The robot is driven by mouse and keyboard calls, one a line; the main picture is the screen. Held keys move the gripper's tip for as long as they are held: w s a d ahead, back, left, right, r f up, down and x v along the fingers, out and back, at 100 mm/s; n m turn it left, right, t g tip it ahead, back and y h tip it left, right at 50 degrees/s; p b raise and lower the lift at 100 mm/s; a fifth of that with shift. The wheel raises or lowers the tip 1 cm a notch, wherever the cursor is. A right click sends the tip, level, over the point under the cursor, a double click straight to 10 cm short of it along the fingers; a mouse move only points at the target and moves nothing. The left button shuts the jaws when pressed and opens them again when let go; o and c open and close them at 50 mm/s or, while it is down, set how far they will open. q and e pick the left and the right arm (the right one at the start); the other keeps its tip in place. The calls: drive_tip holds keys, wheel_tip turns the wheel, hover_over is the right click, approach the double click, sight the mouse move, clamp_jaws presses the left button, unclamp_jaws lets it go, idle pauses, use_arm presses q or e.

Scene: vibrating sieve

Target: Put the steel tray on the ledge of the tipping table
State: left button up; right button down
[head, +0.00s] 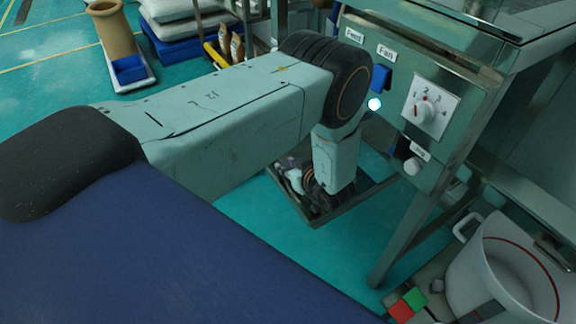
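A square, shallow metal tray (352,207) with a raised rim, which looks like the steel tray, shows low in the middle of the head view, over the green floor. My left arm comes in from the left, bends at a black joint and points down over this tray. My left gripper (308,186) is at the arm's lower end, within the tray's outline. Its fingers are small, dark and partly hidden by my forearm, so I cannot tell whether they grip the tray. I cannot make out the tipping table's ledge for certain. My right gripper is not in view.
A steel machine with a control panel (438,72), labelled Feed and Fan, stands at right, with a dial and lit button. A white bucket (497,262) stands lower right, beside a red and green block (407,305). Sacks (185,28) and a brown cylinder (113,30) stand at the back.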

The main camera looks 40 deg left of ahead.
use_arm(q)
drive_tip(key=shift+r, duration=0.1)
drive_tip(key=shift+d+r, duration=0.2)
drive_tip(key=shift+d, duration=0.05)
drive_tip(key=p+v, duration=0.4)
drive_tip(key=v, duration=0.6)
drive_tip(key=shift+s+d+r+p, duration=0.1)
drive_tip(key=shift+d+r+p, duration=0.05)
drive_tip(key=shift+p, duration=0.2)
drive_tip(key=shift+s+d+r, duration=0.15)
drive_tip(key=shift+s+d, duration=0.1)
drive_tip(key=shift+d, duration=0.15)
drive_tip(key=shift+s+a+m, duration=0.15)
drive_tip(key=shift+a+m, duration=0.15)
drive_tip(key=shift+a, duration=0.05)
drive_tip(key=s+a+f+m+h, duration=0.2)
drive_tip(key=s+m+h, duration=0.1)
drive_tip(key=s+m, duration=0.15)
drive_tip(key=s+a+f+m+h, duration=0.2)
drive_tip(key=s+m, duration=0.1)
drive_tip(key=s, duration=0.2)
drive_tip(key=s+d+m+g+h, duration=0.2)
drive_tip(key=s+d+h, duration=0.1)
drive_tip(key=s, duration=0.7)
drive_tip(key=s+d+m+g+h, duration=0.3)
drive_tip(key=s+d, duration=0.1)
drive_tip(key=s, duration=0.6)
drive_tip(key=shift+d+r, duration=0.3)
drive_tip(key=shift+r, duration=0.15)
